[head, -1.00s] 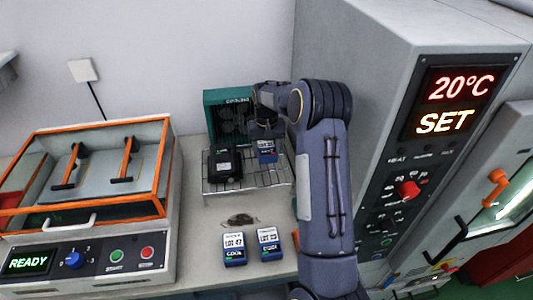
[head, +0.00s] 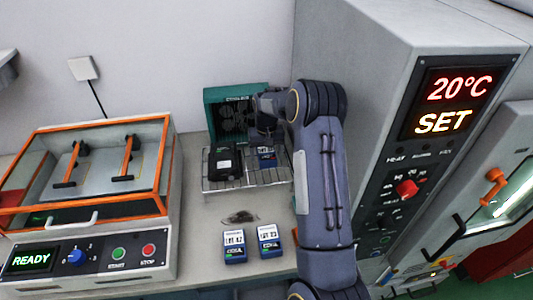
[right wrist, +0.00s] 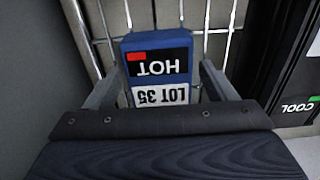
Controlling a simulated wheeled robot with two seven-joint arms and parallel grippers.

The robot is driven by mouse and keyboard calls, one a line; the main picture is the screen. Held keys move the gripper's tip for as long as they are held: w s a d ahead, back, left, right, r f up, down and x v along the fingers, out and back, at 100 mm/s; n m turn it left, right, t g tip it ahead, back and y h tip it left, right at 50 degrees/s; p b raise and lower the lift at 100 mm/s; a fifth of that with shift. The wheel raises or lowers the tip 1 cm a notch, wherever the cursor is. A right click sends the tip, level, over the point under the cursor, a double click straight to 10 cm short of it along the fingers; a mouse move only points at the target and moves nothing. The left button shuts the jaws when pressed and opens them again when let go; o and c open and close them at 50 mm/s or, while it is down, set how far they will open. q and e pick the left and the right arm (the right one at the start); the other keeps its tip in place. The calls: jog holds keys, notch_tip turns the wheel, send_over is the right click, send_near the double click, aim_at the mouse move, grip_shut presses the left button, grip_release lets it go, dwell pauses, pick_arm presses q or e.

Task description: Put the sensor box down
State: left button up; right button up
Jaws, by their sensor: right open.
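The blue sensor box (head: 267,156), with a label reading HOT and LOT 35 in the right wrist view (right wrist: 158,72), is at the right part of the wire rack (head: 250,183). My right gripper (head: 266,139) is open around it, one finger on each side. In the right wrist view gaps show between the fingers and the box. The arm and gripper partly cover the box in the head view, and its contact with the rack wires is hidden. My left gripper is not in view.
A black box (head: 225,164) stands on the rack's left part. A green fan unit (head: 211,113) is behind. Two blue boxes (head: 234,247) (head: 269,241) and a dark small heap (head: 240,217) lie in front. A tall grey chamber (head: 375,90) is close on the right.

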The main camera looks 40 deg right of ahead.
aim_at(267, 152)
jog(key=shift+r, duration=0.55)
notch_tip(267, 152, up, 11)
jog(key=b, duration=0.2)
jog(key=s+a+r+n+t+y, duration=0.1)
jog(key=s+a+r+t, duration=0.1)
jog(key=s+a+r, duration=0.45)
jog(key=s+a+f+n+t+y, duration=0.1)
jog(key=s+a, duration=0.8)
jog(key=s, duration=0.2)
jog(key=s+a+f+n+t+y, duration=0.1)
jog(key=s+a+n+t, duration=0.1)
jog(key=s+a, duration=0.7)
jog(key=s, duration=0.3)
jog(key=shift+s+f+t+y, duration=0.25)
jog(key=shift+s+t+y, duration=0.05)
jog(key=shift+y, duration=0.1)
